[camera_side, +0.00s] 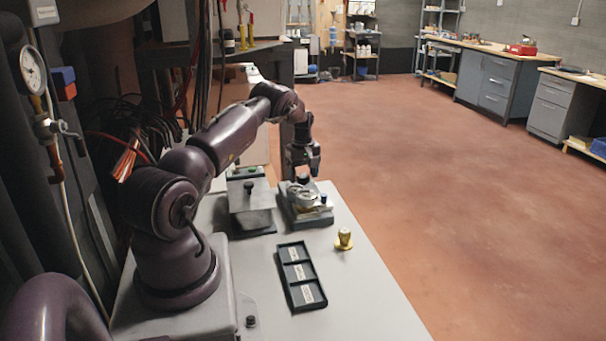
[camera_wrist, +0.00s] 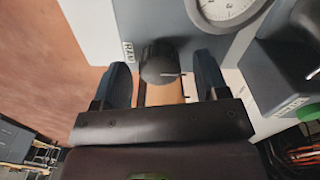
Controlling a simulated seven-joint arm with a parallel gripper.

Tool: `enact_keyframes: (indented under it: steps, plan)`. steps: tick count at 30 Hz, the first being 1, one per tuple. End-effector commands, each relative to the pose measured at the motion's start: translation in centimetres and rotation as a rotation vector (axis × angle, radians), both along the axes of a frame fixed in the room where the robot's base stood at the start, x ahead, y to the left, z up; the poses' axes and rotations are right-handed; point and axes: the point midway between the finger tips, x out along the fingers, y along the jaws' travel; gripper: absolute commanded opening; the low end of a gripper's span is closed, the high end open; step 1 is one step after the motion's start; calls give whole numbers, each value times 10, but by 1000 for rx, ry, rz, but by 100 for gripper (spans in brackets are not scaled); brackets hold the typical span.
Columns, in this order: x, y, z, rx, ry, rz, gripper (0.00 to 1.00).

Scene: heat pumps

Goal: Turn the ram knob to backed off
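The ram knob (camera_wrist: 157,60) is a dark round knob with a thin pale pointer line, on a grey unit beside a label reading RAM. In the wrist view it sits between the two fingers of my gripper (camera_wrist: 162,72), with a gap showing on each side. My gripper is open and holds nothing. In the side view my gripper (camera_side: 303,170) points down, just above the grey unit (camera_side: 292,216), and mostly hides the knob. The knob's exact setting cannot be read.
A white dial (camera_wrist: 225,8) is close to the knob. A grey box with a black knob (camera_side: 248,187) stands to the left. A black three-compartment tray (camera_side: 282,256) and a brass fitting (camera_side: 344,239) are nearer on the table. The table's right edge is clear.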

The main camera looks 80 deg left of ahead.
Motion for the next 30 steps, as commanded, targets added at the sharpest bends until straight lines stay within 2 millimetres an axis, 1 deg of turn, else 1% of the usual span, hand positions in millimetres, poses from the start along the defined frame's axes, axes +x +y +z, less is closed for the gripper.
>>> enact_keyframes:
  steps: [6, 10, 14, 18, 21, 24, 27, 30]
  plan:
    - [0, 0, 1, 1, 0, -2, 67]
    - [1, 0, 13, 2, -2, -2, 67]
    - [1, 1, 38, 5, -2, -2, 67]
    - [1, 1, 71, 5, -3, -2, 67]
    - [1, 0, 91, 4, -2, -1, 67]
    - [0, 0, 109, 2, -2, -2, 67]
    - [0, 0, 121, 2, -1, -2, 67]
    - [0, 0, 127, 2, -1, -1, 67]
